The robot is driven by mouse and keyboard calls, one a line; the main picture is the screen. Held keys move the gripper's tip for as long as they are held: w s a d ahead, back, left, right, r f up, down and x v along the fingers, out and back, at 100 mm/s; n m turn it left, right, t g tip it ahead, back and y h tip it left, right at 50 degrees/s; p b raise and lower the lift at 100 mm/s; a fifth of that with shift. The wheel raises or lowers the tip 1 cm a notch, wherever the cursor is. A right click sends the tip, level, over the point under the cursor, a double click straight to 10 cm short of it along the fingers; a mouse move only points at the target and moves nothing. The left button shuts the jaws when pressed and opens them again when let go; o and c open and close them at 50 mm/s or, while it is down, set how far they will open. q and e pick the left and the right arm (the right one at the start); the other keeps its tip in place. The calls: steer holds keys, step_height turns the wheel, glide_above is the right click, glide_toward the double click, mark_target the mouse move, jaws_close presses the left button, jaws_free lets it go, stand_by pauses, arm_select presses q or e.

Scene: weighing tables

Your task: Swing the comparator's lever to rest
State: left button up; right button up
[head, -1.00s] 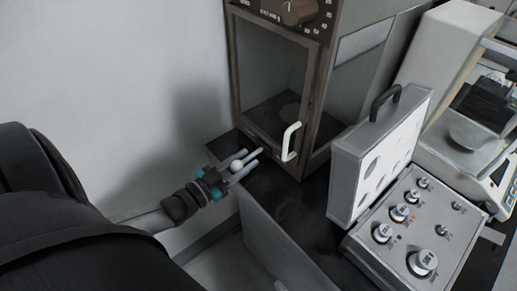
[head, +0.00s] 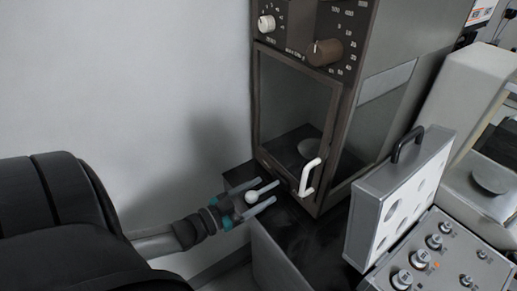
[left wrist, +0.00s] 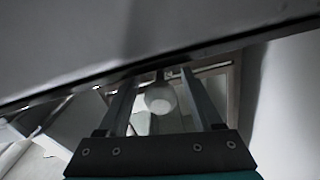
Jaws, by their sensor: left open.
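The comparator (head: 300,85) is a tall brown-grey cabinet with a glazed front door, a white door handle (head: 309,177) and dials above. The lever's white ball knob (head: 251,197) is low at the cabinet's front left. My left gripper (head: 267,190) is open, with one finger on each side of the knob. In the left wrist view the knob (left wrist: 160,98) sits between the two fingers, apart from both, with a short dark stem beyond it. Most of the lever's arm is hidden. My right gripper is not in view.
A grey control box (head: 430,255) with several knobs and an upright lid with a black handle (head: 407,145) stands right of the comparator on the dark table. A pale balance (head: 480,130) is at the far right. A plain wall fills the left.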

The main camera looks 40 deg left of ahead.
arm_select(q)
steer(key=shift+s, duration=0.1)
steer(key=p+v, duration=0.2)
steer(key=v, duration=1.3)
stand_by(0.3)
